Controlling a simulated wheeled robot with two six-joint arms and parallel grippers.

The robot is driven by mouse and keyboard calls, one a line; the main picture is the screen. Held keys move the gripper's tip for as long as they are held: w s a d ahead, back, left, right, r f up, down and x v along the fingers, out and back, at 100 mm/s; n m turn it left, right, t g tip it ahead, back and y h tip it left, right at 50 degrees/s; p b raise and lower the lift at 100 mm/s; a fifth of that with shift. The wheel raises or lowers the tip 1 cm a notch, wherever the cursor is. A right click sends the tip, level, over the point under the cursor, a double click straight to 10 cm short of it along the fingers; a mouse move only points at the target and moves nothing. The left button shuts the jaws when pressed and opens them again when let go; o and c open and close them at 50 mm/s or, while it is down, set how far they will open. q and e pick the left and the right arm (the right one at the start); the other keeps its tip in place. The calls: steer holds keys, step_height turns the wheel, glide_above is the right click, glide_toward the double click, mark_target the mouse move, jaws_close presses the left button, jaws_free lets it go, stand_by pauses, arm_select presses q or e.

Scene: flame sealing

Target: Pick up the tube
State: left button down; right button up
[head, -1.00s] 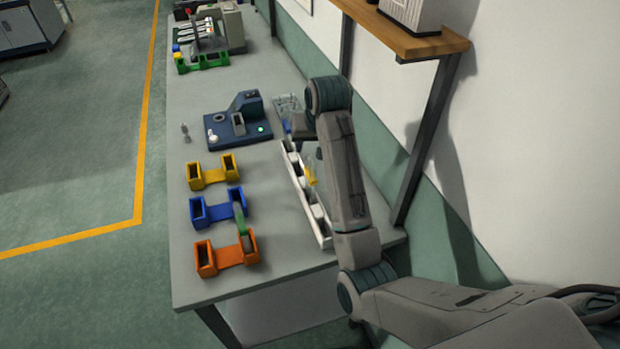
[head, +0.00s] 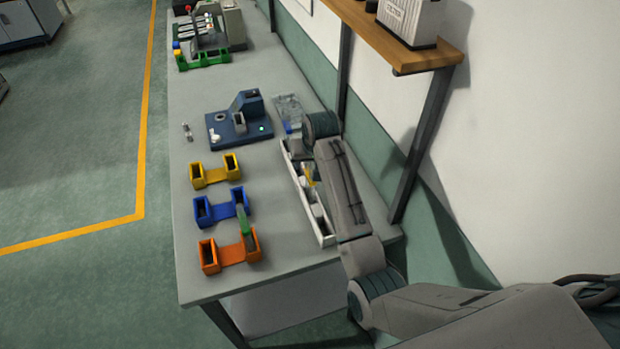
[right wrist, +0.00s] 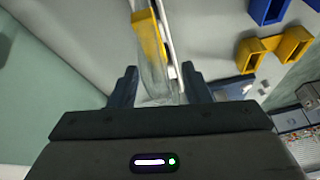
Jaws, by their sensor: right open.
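A clear tube (right wrist: 154,80) with a yellow part (right wrist: 149,38) shows in the right wrist view, between the two fingers of my right gripper (right wrist: 160,88). The gripper is open, with a finger on each side of the tube and visible room around it. In the head view a bit of yellow (head: 310,175) shows at the white tray (head: 323,236), partly hidden behind my right arm. My right gripper is mostly hidden under that arm in the head view. My left gripper is out of view.
Yellow (head: 214,173), blue (head: 220,209) and orange (head: 230,251) holders stand left of the tray, with a green piece (head: 244,220) near the blue and orange ones. A dark blue device (head: 239,122) stands beyond. A wooden shelf (head: 400,50) overhangs the right side.

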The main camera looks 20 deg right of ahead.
jaws_close()
